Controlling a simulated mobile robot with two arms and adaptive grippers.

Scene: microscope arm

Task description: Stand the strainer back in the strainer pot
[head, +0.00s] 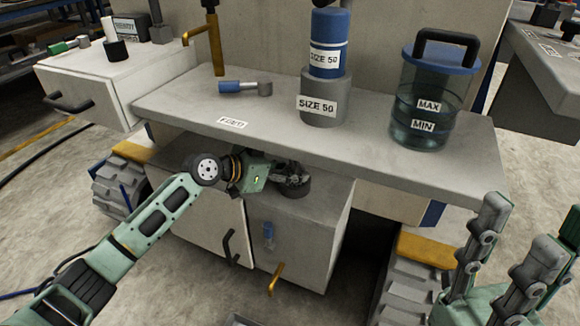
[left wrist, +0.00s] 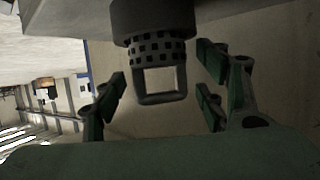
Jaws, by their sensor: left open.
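The strainer (left wrist: 165,48) is a dark perforated cylinder with a square loop handle (left wrist: 160,98). The left wrist view appears upside down. There the strainer sits in the mouth of a dark round pot (left wrist: 150,17), with a band of its holes and its handle outside the rim. In the head view the dark pot (head: 296,189) stands on the low cabinet under the bench edge, partly behind my left gripper (head: 291,177). My left gripper is open, its fingers on both sides of the handle, apart from it. My right gripper (head: 520,262) is open and empty at the right.
The bench (head: 270,125) overhangs the low cabinet (head: 300,232). Orange-topped tracked units stand below at both sides.

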